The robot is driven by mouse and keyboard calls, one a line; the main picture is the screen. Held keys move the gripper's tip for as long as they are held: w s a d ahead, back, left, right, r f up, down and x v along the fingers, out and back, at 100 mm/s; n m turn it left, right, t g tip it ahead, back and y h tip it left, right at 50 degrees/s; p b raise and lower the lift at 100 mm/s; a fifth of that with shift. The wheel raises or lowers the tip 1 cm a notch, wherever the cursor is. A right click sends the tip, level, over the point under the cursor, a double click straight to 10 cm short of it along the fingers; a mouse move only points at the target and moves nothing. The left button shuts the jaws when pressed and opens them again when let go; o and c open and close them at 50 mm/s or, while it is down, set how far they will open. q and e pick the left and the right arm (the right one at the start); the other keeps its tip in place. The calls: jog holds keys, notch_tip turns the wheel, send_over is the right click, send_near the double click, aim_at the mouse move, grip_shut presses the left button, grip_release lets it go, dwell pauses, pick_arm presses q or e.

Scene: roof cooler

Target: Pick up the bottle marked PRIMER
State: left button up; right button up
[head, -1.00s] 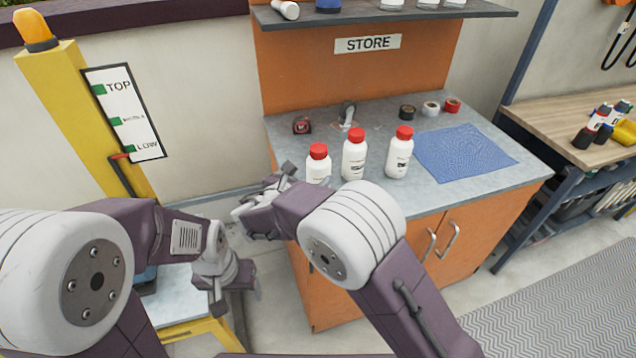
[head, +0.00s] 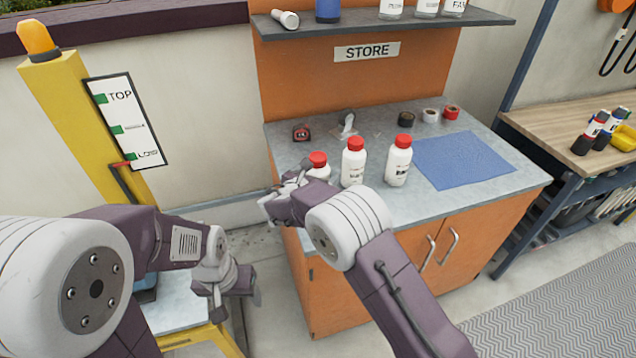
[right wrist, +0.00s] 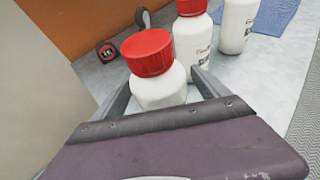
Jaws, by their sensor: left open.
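Three white bottles with red caps stand upright in a row on the grey counter: a left one (head: 319,167), a middle one (head: 353,163) and a right one (head: 398,163). Their labels are too small or turned away to read, so I cannot tell which says PRIMER. My right gripper (head: 287,184) is at the left bottle and partly hides it. In the right wrist view the left bottle (right wrist: 158,85) stands between the spread fingers (right wrist: 162,92), with small gaps beside it. My left gripper (head: 235,290) is open and empty, low at the left, away from the bottles.
The middle bottle (right wrist: 192,45) stands close behind the right finger. A tape measure (head: 301,133), tape rolls (head: 430,115) and a blue cloth (head: 462,162) lie on the counter (head: 410,204). A shelf (head: 400,25) hangs above. A yellow post (head: 75,110) stands left.

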aim_at(318, 164)
jog(key=c, duration=1.3)
jog(key=shift+r, duration=0.45)
notch_tip(318, 164, up, 3)
jog(key=shift+f, duration=0.1)
jog(key=s+d+r, duration=0.1)
jog(key=d+r, duration=0.1)
jog(key=d, duration=0.1)
jog(key=s+d+r, duration=0.2)
jog(key=d+r, duration=0.1)
jog(key=d, duration=0.1)
jog(key=s+d+r+b, duration=0.1)
jog(key=s+d+r, duration=0.1)
jog(key=d, duration=0.1)
jog(key=shift+d+r, duration=0.15)
jog(key=shift+d, duration=0.1)
